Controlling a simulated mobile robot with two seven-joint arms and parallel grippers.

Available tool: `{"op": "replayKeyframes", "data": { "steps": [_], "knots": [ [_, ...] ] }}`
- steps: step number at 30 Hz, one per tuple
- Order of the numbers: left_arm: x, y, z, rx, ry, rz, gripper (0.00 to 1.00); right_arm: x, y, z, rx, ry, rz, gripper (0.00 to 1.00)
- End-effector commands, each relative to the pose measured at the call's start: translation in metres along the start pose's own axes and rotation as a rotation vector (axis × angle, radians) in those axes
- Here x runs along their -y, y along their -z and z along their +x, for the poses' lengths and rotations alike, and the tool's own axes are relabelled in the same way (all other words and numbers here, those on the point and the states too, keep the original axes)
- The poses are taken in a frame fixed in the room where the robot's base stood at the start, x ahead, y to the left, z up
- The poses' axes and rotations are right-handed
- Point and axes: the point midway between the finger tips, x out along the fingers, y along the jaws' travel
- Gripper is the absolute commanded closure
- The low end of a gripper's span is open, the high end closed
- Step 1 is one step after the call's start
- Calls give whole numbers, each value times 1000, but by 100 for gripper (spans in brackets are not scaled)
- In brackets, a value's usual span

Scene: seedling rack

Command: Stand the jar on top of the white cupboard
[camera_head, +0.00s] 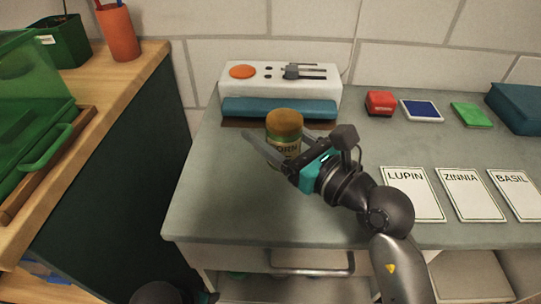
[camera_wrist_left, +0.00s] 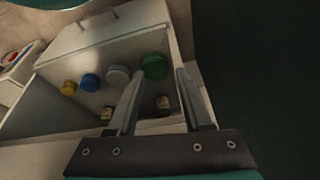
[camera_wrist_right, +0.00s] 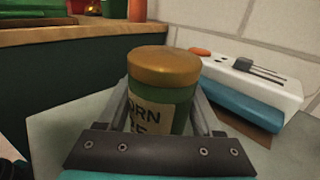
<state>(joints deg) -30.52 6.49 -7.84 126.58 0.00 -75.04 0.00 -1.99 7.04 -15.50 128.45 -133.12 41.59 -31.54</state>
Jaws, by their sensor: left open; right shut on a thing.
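The jar (camera_head: 285,150) is green with a brown-gold lid and a pale label with dark lettering, partly read as "ORN" in the right wrist view (camera_wrist_right: 160,110). My right gripper (camera_head: 270,142) is shut around its sides. The jar is upright over the left part of a grey worktop (camera_head: 220,200); I cannot tell whether its base touches. White fronts (camera_head: 235,257) show below this worktop; I cannot tell if this is the white cupboard. My left gripper (camera_wrist_left: 158,78) is open and empty, over an open white compartment (camera_wrist_left: 178,45).
Behind the jar stands a white device (camera_head: 335,90) with a teal front. Cards (camera_head: 410,205) and small coloured boxes (camera_head: 380,102) lie to the right. A wooden counter (camera_head: 120,65) with a green crate is at left. Several lidded jars (camera_wrist_left: 117,75) stand in the compartment.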

Motion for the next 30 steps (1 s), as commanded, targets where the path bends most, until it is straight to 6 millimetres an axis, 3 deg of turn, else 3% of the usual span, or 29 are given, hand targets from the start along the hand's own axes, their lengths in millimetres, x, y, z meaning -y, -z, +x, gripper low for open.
{"op": "replayKeyframes", "data": {
  "steps": [8, 17, 30],
  "knots": [
    [1, 5, -13, -20, 2, -1, 50, 0, 11, 0, 1, 0, 1, 94],
    [-8, 25, -31, -154, -19, 9, 50, 0, 44, 0, 0, 0, 1, 94],
    [-11, 31, -34, -192, -27, 12, 50, 0, 48, 0, 2, 0, 0, 94]
  ]
}}
